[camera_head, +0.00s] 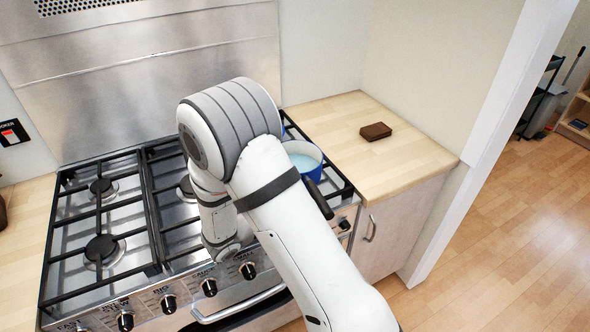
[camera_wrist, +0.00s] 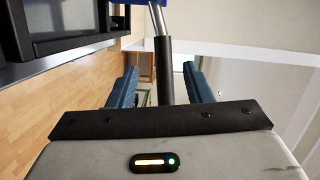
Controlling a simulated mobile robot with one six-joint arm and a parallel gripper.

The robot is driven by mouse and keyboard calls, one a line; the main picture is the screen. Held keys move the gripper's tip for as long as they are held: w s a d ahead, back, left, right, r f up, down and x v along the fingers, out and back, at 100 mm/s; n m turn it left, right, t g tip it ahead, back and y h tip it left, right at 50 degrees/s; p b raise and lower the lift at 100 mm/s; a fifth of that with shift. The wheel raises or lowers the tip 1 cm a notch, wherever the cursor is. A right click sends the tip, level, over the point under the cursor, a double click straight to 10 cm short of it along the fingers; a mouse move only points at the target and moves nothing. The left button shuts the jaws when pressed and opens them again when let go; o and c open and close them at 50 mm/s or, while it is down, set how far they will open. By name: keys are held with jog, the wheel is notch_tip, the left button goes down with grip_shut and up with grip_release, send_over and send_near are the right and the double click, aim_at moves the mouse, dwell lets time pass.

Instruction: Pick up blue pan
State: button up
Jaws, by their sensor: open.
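The blue pan (camera_head: 316,171) sits on the right side of the range cooker, with a pale inside and a dark handle (camera_head: 318,198) that points toward the front right. My arm hides part of the pan in the head view. In the wrist view, a strip of the blue pan (camera_wrist: 141,4) shows at the top edge, and its dark handle runs down between the two blue fingers. My gripper (camera_wrist: 161,70) is open, with a finger on each side of the handle and visible gaps beside it. The head view does not show the fingers.
The cooker's black grates (camera_head: 150,210) lie left of my arm, with knobs (camera_head: 209,287) along the front. A brown block (camera_head: 375,131) lies on the wooden counter (camera_head: 415,160) at right, which is otherwise clear. A wall edge stands right of the counter, with open floor beyond.

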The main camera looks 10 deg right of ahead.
jog(key=x, duration=0.2)
jog(key=p+x, duration=0.1)
jog(key=x, duration=0.2)
jog(key=shift+s+d+r+p, duration=0.1)
jog(key=shift+d+r+p, duration=0.3)
jog(key=shift+d, duration=0.15)
jog(key=shift+w+d+f, duration=0.15)
jog(key=shift+w+d, duration=0.1)
jog(key=shift+d, duration=0.05)
grip_shut()
dwell(0.7)
